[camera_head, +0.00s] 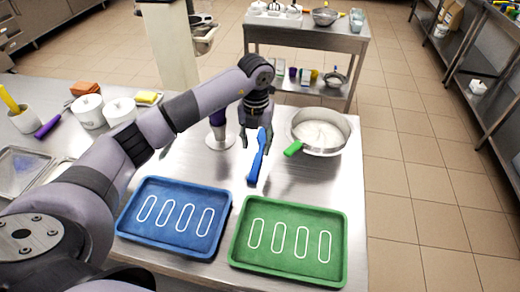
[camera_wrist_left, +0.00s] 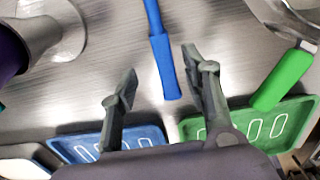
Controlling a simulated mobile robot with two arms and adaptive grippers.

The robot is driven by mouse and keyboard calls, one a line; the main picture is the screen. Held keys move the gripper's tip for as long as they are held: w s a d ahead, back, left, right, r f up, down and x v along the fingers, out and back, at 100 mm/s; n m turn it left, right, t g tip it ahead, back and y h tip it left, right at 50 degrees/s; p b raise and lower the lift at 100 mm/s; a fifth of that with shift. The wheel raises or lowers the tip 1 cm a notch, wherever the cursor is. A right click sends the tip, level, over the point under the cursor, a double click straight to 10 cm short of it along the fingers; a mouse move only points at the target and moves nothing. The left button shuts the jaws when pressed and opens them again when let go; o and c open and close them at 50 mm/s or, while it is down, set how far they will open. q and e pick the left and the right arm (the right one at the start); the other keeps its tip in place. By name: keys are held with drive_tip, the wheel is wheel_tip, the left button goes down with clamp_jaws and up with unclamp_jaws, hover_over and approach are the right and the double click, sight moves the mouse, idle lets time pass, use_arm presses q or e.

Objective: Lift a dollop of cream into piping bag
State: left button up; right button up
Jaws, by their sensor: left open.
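A steel pan of white cream (camera_head: 318,135) with a green handle (camera_head: 293,148) stands at the table's right; the handle also shows in the left wrist view (camera_wrist_left: 285,78). A blue spatula (camera_head: 258,158) lies on the table left of the pan. A purple piping bag (camera_head: 218,122) stands in a holder (camera_head: 220,142), partly hidden by my arm. My left gripper (camera_head: 255,142) is open and empty above the spatula. In the left wrist view the spatula (camera_wrist_left: 162,62) shows between and beyond the parted fingers (camera_wrist_left: 155,85). My right gripper is not seen.
A blue tray (camera_head: 125,225) and a green tray (camera_head: 343,235), both with white oval outlines, lie at the front.

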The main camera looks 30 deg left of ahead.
sight(258, 157)
use_arm(q)
drive_tip(key=f+p, duration=0.1)
drive_tip(key=f, duration=0.1)
drive_tip(key=f+p, duration=0.1)
drive_tip(key=f, duration=0.2)
drive_tip(key=shift+w+d+f, duration=0.1)
drive_tip(key=shift+w+f, duration=0.1)
drive_tip(key=shift+f, duration=0.25)
drive_tip(key=shift+c, duration=0.4)
clamp_jaws()
